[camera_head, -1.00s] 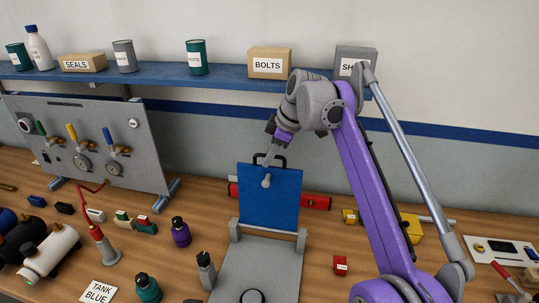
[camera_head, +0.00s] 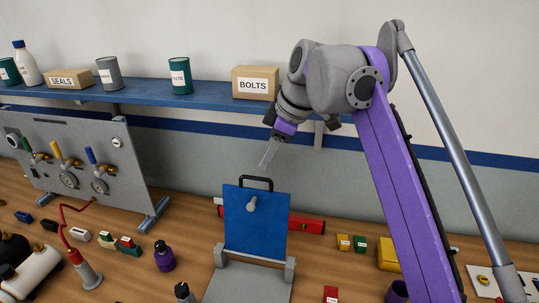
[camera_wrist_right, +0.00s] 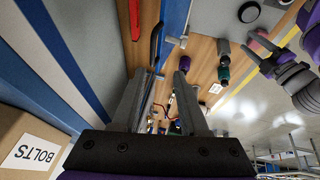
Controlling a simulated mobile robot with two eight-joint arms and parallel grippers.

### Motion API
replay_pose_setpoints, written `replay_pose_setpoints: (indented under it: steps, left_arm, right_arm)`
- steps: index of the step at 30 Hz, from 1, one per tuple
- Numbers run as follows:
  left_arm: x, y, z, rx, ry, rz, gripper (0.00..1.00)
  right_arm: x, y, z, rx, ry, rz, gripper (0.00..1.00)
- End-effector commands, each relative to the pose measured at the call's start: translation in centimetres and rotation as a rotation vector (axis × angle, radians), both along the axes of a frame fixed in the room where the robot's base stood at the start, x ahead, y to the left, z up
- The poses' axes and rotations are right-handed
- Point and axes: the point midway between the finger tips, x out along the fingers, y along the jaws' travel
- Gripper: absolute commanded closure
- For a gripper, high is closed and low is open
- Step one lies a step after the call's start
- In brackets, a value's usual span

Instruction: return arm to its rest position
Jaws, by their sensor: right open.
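My right arm comes in from the lower right of the head view, its elbow raised in front of the shelf.
The blue shelf (camera_head: 205,95) carries a bolts box (camera_head: 255,82) close to my right wrist. A gauge panel (camera_head: 75,160) stands at the left. Several small bottles and blocks are on the wooden bench (camera_head: 190,225).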

Motion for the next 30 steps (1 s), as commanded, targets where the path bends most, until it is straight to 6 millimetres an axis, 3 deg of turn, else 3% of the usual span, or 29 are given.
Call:
replay_pose_setpoints:
  steps: [10,16,23,30]
  left_arm:
    - [0.0,0.0,0.0,0.0,0.0,0.0,0.5]
    - [0.0,0.0,0.0,0.0,0.0,0.0,0.5]
    - [0.0,0.0,0.0,0.0,0.0,0.0,0.5]
    - [0.0,0.0,0.0,0.0,0.0,0.0,0.5]
  right_arm:
    - [-0.1,-0.4,-0.1,0.001,0.001,-0.021,0.56]
    - [-1.0,-4.0,-2.0,0.012,0.017,-0.213,0.56]
    - [-4.3,-9.9,-7.3,0.051,0.032,-0.545,0.56]
    - [-10.0,-15.5,-15.2,0.113,0.034,-0.883,0.56]
